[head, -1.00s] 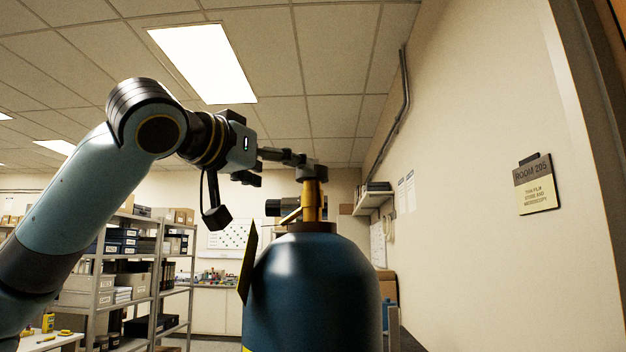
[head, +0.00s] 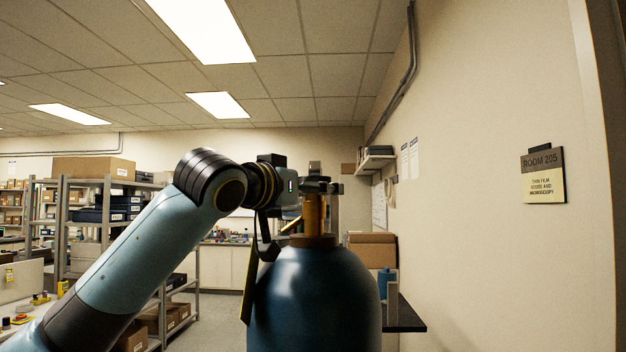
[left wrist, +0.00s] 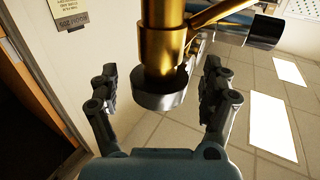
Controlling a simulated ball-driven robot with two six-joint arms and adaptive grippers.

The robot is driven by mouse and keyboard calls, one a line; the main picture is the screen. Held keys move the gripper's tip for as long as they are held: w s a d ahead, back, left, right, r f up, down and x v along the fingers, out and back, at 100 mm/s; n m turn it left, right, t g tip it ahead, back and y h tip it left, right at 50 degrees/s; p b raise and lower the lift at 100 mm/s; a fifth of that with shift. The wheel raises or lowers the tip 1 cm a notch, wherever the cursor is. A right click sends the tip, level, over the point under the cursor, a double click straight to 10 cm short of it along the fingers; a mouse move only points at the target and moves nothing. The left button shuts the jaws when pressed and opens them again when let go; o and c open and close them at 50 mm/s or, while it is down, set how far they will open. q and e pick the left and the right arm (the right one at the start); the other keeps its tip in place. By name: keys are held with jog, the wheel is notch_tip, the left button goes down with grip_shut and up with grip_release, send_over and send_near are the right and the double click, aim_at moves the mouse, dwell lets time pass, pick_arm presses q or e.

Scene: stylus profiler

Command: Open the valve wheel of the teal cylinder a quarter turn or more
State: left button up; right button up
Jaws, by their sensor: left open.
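The teal cylinder (head: 312,295) stands upright in the middle of the head view, with a brass valve (head: 314,214) on top. Its dark grey valve wheel sits on the valve stem, mostly masked by my fingers in the head view. In the left wrist view the wheel (left wrist: 160,97) shows clearly at the end of the brass stem (left wrist: 161,40). My left gripper (left wrist: 160,70) is open, with one finger on each side of the wheel. A gap shows between each finger and the rim. The left gripper (head: 316,180) is level with the valve top in the head view. My right gripper is out of view.
A wall with a room sign (head: 543,175) runs along the right. A dark ledge (head: 408,318) is right of the cylinder. Metal shelves (head: 70,225) with boxes stand at the left. A side outlet (left wrist: 262,30) juts from the valve.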

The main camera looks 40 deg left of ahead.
pick_arm(q)
jog(key=shift+w, duration=0.5)
jog(key=c, duration=1.2)
jog(key=shift+o, duration=0.2)
jog(key=shift+n+y, duration=0.3)
jog(key=shift+y, duration=0.1)
